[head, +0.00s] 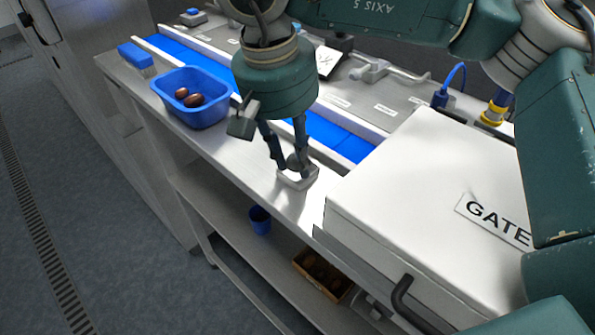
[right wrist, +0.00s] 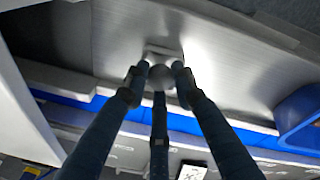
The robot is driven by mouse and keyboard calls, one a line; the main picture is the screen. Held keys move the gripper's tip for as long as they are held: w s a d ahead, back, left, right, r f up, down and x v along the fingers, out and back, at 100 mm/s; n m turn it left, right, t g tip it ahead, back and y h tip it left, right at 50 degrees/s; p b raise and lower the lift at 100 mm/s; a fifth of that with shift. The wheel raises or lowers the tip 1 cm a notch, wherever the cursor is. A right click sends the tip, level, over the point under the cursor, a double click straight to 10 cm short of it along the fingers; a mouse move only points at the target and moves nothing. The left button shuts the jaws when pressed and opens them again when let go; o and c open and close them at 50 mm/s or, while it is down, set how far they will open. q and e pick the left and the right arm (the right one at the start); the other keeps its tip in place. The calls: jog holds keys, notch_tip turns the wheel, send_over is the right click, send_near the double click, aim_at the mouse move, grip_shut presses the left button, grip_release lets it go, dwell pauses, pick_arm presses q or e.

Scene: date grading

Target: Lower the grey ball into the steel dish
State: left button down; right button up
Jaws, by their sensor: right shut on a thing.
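My right gripper (head: 292,160) reaches down over the steel bench, with its fingers shut on the grey ball (head: 294,164). In the right wrist view the ball (right wrist: 161,77) sits between the fingertips. The small steel dish (head: 299,182) stands on the bench directly below the fingertips. Its rim also shows just beyond the ball in the right wrist view (right wrist: 163,51). The ball is at or just over the dish; I cannot tell whether it touches it. The fingers hide part of the dish. My left gripper is not in view.
A white GATE box (head: 400,165) stands close to the right of the dish. A blue conveyor belt (head: 335,135) runs behind. A blue tub (head: 205,112) with dates and a blue brush (head: 135,56) are to the left. The bench's front edge is near the dish.

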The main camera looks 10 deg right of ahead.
aim_at(285, 175)
jog(key=o, duration=1.1)
jog(key=shift+c, duration=0.2)
notch_tip(285, 175, up, 12)
jog(key=a, duration=0.1)
jog(key=shift+s+a, duration=0.4)
jog(key=shift+s, duration=0.05)
jog(key=shift+f, duration=0.1)
